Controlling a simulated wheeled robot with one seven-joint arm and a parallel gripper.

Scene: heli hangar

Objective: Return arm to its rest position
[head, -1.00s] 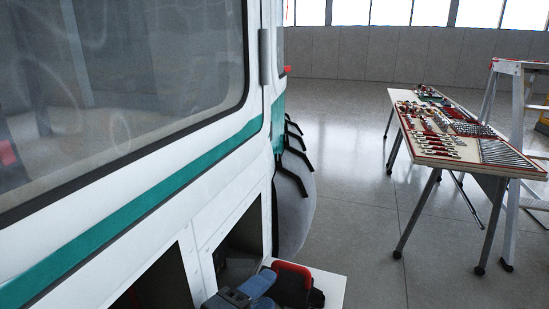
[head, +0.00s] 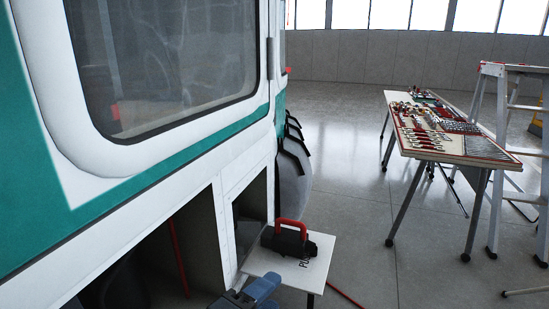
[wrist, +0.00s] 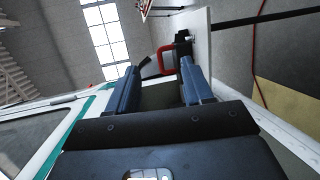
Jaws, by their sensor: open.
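My gripper (head: 252,292), with blue fingers, shows at the bottom of the head view, low beside the helicopter. In the wrist view its two fingers (wrist: 160,80) stand apart with nothing held between them. Beyond the fingertips is a black object with a red handle (head: 289,232), which also shows in the wrist view (wrist: 165,58). It rests on a white open flap (head: 316,268) with black lettering. The rest of my arm is out of the head view.
The white and teal helicopter (head: 180,130) fills the left, close by, with open bays low in its side. A table of tools (head: 455,150) and a stepladder (head: 497,150) stand at the right. The floor between is clear, apart from a red line (head: 345,297) near the flap.

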